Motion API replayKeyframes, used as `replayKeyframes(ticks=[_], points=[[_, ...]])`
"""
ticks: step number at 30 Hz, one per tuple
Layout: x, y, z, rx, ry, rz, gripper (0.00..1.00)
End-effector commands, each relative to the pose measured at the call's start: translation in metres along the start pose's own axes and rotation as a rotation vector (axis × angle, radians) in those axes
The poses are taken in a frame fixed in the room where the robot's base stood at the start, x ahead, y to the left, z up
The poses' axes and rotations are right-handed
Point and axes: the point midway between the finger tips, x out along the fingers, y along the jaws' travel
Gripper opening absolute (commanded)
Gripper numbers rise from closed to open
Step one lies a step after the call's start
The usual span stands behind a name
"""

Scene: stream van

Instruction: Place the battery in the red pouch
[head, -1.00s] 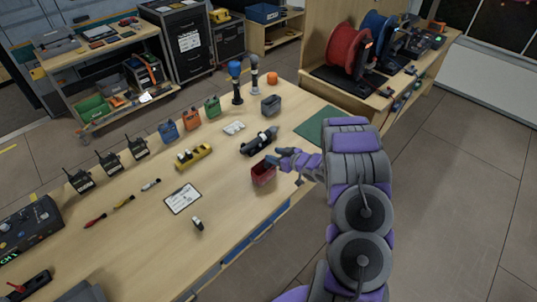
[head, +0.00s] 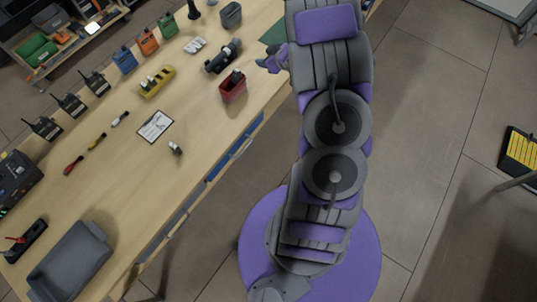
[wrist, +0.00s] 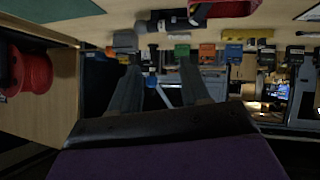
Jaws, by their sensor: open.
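The red pouch (head: 232,92) is an open-topped box near the table's right edge. A small dark and grey piece (head: 238,74) that looks like a battery shows at its opening; how deep it sits is hidden. My gripper (head: 270,63) is to the upper right of the pouch, apart from it, open and with nothing visible between its fingers. In the wrist view the open fingers (wrist: 160,85) are empty, and the red pouch (wrist: 228,9) shows at the top edge. A small black-and-white piece (head: 175,148), possibly another battery, lies by the clipboard.
A yellow holder (head: 157,82) with small pieces, a black cylindrical device (head: 222,57) and a grey cup (head: 231,15) stand near the pouch. A clipboard (head: 156,126), several radios (head: 70,104) and a grey tray (head: 70,262) lie along the table (head: 120,190).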

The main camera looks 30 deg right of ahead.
Motion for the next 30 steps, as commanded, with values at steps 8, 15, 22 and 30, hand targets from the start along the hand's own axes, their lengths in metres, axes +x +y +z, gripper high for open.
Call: replayKeyframes(ticks=[8, 15, 22, 30], points=[[-0.070, 0.015, -0.047, -0.017, -0.270, 0.243, 0.46], [-0.151, -0.017, -0.061, 0.078, -0.483, 0.341, 0.46], [-0.235, -0.095, -0.057, 0.197, -0.683, 0.307, 0.46], [-0.339, -0.217, -0.033, 0.289, -0.922, 0.110, 0.46]])
